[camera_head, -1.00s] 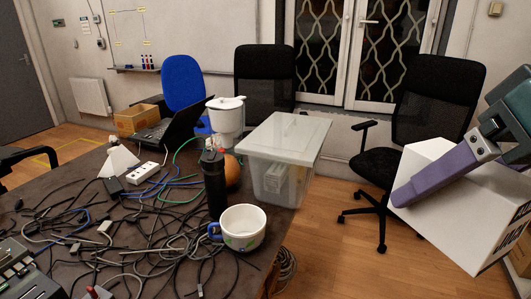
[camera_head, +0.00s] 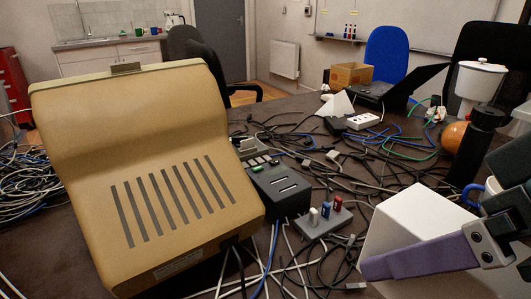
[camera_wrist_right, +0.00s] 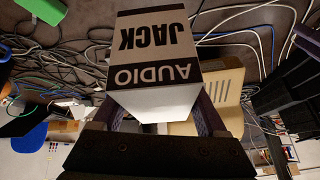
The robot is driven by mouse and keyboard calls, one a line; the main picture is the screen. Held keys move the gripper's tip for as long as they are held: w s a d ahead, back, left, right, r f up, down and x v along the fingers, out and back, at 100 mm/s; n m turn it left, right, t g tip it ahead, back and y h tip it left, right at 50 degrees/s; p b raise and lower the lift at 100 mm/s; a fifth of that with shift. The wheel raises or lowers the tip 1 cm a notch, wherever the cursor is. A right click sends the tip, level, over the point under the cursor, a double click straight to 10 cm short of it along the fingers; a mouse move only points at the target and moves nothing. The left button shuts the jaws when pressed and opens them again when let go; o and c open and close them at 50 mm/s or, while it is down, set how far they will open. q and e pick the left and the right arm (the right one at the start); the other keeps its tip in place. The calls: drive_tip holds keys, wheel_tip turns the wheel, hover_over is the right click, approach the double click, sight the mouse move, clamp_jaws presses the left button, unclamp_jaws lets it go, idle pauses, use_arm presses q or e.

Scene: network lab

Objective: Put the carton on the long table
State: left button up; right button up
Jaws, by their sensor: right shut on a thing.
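The carton (camera_head: 422,222) is a white box at the lower right of the head view. In the right wrist view the carton (camera_wrist_right: 155,62) shows a black and white label reading AUDIO JACK. My right gripper (camera_head: 422,261) is shut on it, with one purple finger along its near side. The dark brown table (camera_head: 42,258), which seems to be the long table, fills most of the head view. The carton appears in front of the tabletop; its height above it is unclear.
A large beige monitor (camera_head: 150,150) stands at the left. Cables (camera_head: 375,170) cover much of the tabletop. A dark box (camera_head: 277,190), a grey switch block (camera_head: 323,221), a black bottle (camera_head: 475,145), an orange ball (camera_head: 455,137) and a laptop (camera_head: 400,88) also stand there.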

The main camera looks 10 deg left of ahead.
drive_tip(key=shift+a+f, duration=0.25)
drive_tip(key=shift+a, duration=0.1)
use_arm(q)
wheel_tip(320, 180, down, 6)
drive_tip(key=b, duration=0.5)
drive_tip(key=shift+s+d+b, duration=0.1)
drive_tip(key=shift+b, duration=0.2)
use_arm(e)
wheel_tip(320, 180, down, 15)
drive_tip(key=shift+d+f, duration=0.1)
drive_tip(key=shift+d, duration=0.05)
use_arm(q)
drive_tip(key=shift+f+b, duration=0.75)
drive_tip(key=shift+b, duration=0.1)
use_arm(e)
wheel_tip(320, 180, down, 4)
drive_tip(key=shift+f, duration=0.3)
use_arm(q)
drive_tip(key=shift+a, duration=0.2)
use_arm(e)
drive_tip(key=shift+f, duration=0.1)
drive_tip(key=o, duration=1.5)
drive_tip(key=shift+c, duration=0.2)
